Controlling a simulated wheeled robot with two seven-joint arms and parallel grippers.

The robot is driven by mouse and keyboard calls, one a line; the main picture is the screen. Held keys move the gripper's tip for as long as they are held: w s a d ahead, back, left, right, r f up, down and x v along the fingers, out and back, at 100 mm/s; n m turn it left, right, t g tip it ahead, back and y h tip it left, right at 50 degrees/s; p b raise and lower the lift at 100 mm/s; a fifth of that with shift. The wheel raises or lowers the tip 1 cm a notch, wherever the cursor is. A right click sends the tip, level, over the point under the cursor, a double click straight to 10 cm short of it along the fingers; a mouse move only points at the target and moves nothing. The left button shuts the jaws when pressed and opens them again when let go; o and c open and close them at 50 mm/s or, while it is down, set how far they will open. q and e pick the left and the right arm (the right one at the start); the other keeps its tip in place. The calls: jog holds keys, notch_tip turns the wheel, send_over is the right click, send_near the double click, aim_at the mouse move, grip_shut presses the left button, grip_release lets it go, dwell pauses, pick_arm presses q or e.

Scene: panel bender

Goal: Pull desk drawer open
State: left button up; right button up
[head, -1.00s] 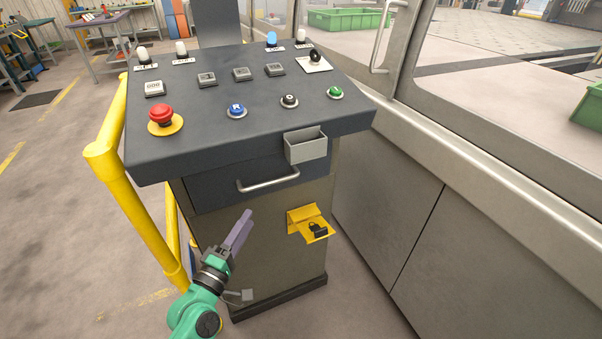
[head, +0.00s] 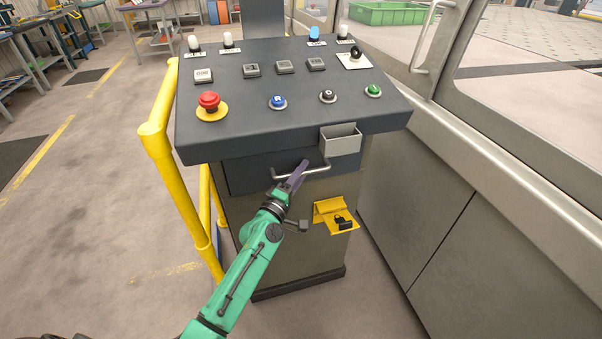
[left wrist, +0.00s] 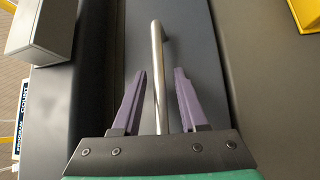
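The desk drawer (head: 243,175) is a dark grey front under the control desk top, and it looks closed. Its metal bar handle (head: 318,170) also shows in the left wrist view (left wrist: 157,60), running between the two purple fingers. My left gripper (head: 299,175) is at the handle in the head view. In the left wrist view the left gripper (left wrist: 157,95) is open, with a finger on each side of the bar and gaps beside it. The fingers hide part of the handle in the head view. My right gripper is not in view.
A grey open box (head: 340,140) is fixed at the desk's front edge, right of the handle. A yellow lock bracket (head: 336,214) sits below. A yellow rail (head: 160,140) stands left of the desk. A machine wall (head: 430,220) is close on the right.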

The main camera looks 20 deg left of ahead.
pick_arm(q)
grip_shut()
dwell(1.2)
